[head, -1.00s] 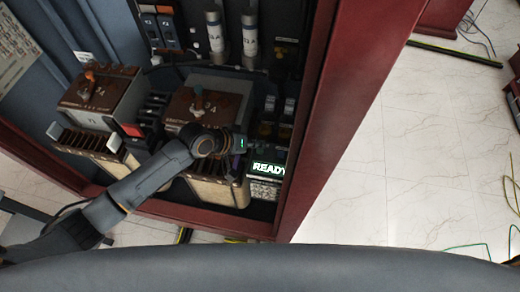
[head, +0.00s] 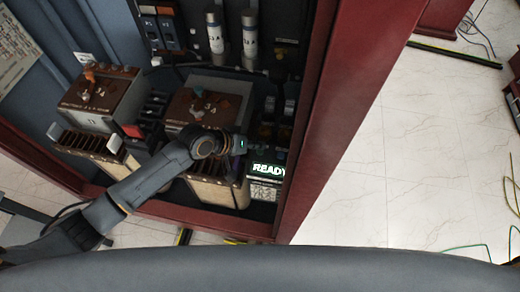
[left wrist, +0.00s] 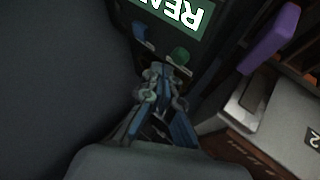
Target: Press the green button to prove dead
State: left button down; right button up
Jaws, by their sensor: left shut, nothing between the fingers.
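The green button (left wrist: 180,56) is on a dark panel in the left wrist view, just below a screen (left wrist: 178,10) with bright lettering. In the head view the screen (head: 268,169) reads READY. A blue button (left wrist: 141,32) is to the left of the green one. My left gripper (left wrist: 165,78) is shut and empty, its fingertips just short of the green button in the picture. I cannot tell whether they touch it. In the head view my left gripper (head: 239,144) is beside the screen, partly hidden by its own wrist. My right gripper is not in view.
A brown-topped unit (head: 205,103) stands behind my left wrist, with a similar unit (head: 103,92) to its left. A red cabinet frame (head: 335,110) borders the screen on the right. A purple part (left wrist: 270,42) is right of the fingers. Open tiled floor (head: 400,160) lies outside.

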aim_at(257, 152)
pick_arm(q)
jog(key=shift+f, duration=0.4)
jog(key=shift+f+b, duration=0.35)
jog(key=shift+f, duration=0.15)
dwell(0.8)
jog(key=shift+r, duration=0.1)
jog(key=shift+r+p, duration=0.8)
jog(key=shift+p, duration=0.2)
notch_tip(257, 152, up, 5)
jog(key=p, duration=0.5)
jog(key=shift+r, duration=0.1)
